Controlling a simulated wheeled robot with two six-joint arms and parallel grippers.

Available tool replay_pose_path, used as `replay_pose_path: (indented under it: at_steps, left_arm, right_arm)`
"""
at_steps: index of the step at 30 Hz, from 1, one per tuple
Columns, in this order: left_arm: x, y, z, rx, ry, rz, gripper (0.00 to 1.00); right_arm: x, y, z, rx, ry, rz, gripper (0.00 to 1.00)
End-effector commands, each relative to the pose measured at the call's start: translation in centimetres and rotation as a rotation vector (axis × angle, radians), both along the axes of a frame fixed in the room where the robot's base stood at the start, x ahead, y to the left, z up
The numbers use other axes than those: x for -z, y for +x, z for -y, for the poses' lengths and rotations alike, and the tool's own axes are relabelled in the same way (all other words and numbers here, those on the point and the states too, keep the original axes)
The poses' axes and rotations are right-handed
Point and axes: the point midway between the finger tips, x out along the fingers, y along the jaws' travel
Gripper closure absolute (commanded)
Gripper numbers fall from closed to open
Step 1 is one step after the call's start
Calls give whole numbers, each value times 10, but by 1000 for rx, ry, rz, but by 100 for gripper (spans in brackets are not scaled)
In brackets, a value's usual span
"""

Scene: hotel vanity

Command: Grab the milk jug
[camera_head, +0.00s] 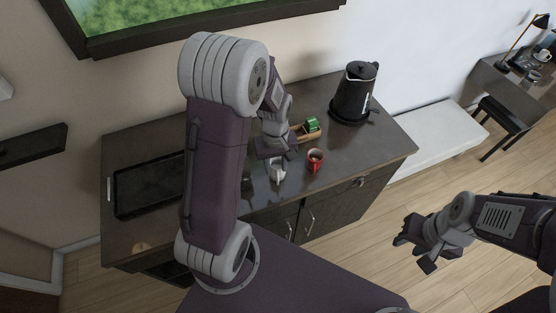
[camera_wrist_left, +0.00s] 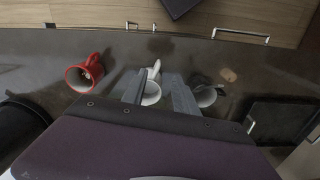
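The white milk jug (camera_head: 277,173) stands on the dark counter, just below my left gripper (camera_head: 277,152) in the head view. In the left wrist view the jug (camera_wrist_left: 152,92) shows between the two fingers of my left gripper (camera_wrist_left: 155,82), its pale handle pointing up in the picture. The fingers are parted on either side of the jug; whether they touch it is unclear. My right gripper (camera_head: 416,252) is open and empty, off to the right above the floor, away from the counter.
A red mug (camera_head: 315,161) stands close right of the jug. Another cup (camera_wrist_left: 206,96) is near the other finger. A wooden holder with green packets (camera_head: 307,129), black kettle (camera_head: 352,94) and black tray (camera_head: 148,188) are on the counter (camera_head: 392,148).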

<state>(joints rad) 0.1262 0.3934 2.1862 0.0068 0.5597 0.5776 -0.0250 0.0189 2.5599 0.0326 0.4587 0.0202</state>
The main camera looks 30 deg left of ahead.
Motion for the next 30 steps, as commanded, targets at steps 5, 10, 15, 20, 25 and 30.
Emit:
replay_pose_path:
  at_steps: [5,10,15,20,25,30]
  left_arm:
    - [2,-1,-1,-3,-1,-3,65]
    - [28,-1,0,-2,-1,-6,65]
    - [38,0,0,-2,0,0,65]
    - [56,-2,2,-1,-2,-7,65]
    - [84,-1,3,-2,-1,-4,65]
    - [89,0,3,-2,0,0,65]
  right_arm:
    - [-2,0,0,0,0,0,64]
    - [-5,0,0,0,0,0,64]
    - [-5,0,0,0,0,0,64]
    - [-12,0,0,0,0,0,64]
    - [-14,0,0,0,0,0,64]
    - [-14,0,0,0,0,0,64]
